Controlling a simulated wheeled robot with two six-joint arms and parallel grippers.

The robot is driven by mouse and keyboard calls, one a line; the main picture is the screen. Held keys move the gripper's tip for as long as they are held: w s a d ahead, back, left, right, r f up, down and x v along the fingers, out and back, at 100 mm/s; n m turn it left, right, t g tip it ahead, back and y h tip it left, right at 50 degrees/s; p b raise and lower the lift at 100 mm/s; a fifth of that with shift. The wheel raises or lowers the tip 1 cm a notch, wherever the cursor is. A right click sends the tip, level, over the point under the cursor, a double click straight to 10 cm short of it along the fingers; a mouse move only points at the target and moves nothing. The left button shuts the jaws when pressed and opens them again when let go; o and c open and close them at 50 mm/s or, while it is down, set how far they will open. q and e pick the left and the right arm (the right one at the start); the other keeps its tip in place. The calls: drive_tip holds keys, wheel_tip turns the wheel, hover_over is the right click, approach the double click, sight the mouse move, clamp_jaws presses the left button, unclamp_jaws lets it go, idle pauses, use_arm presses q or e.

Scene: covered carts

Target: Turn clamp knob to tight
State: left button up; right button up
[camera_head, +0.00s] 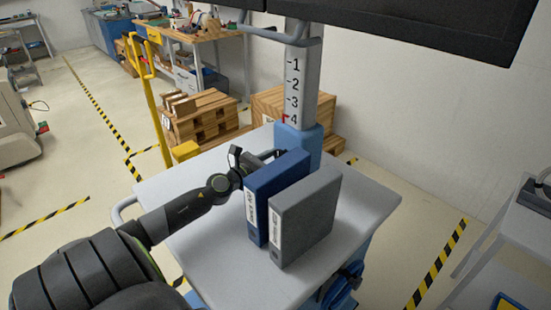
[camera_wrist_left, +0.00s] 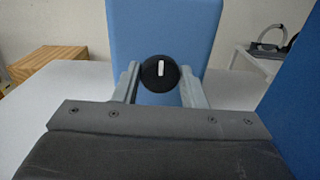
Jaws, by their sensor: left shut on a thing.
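The clamp knob (camera_wrist_left: 160,74) is a round black knob with a white line that stands almost upright in the left wrist view. It sits on the front of the blue clamp block (camera_wrist_left: 163,28), which shows in the head view (camera_head: 300,140) around the foot of the grey column (camera_head: 301,80). My left gripper (camera_wrist_left: 160,80) has one finger on each side of the knob and is shut on it. In the head view the left gripper (camera_head: 265,158) reaches in behind the blue binder, and the knob is hidden there. My right gripper is not in view.
A blue binder (camera_head: 272,190) and a grey binder (camera_head: 305,215) stand upright on the white cart top (camera_head: 360,215), close to my left gripper. A dark screen (camera_head: 430,20) hangs above. The column has marks 1 to 4, with a red mark near 4. Wooden crates (camera_head: 200,115) stand behind.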

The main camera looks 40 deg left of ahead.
use_arm(q)
drive_tip(key=shift+f, duration=0.15)
drive_tip(key=o, duration=1)
drive_tip(key=shift+s, duration=0.1)
drive_tip(key=s+b, duration=0.6)
drive_tip(key=shift+a+f, duration=0.15)
drive_tip(key=shift+a, duration=0.1)
drive_tip(key=shift+s+a+b, duration=0.2)
drive_tip(key=shift+s+b, duration=0.1)
drive_tip(key=shift+s, duration=0.45)
drive_tip(key=s, duration=0.3)
drive_tip(key=s+p, duration=0.1)
drive_tip(key=s, duration=0.2)
drive_tip(key=s+p, duration=0.1)
drive_tip(key=s, duration=0.2)
drive_tip(key=shift+s+a+r, duration=0.25)
drive_tip(key=shift+s+a, duration=0.05)
drive_tip(key=shift+s, duration=0.15)
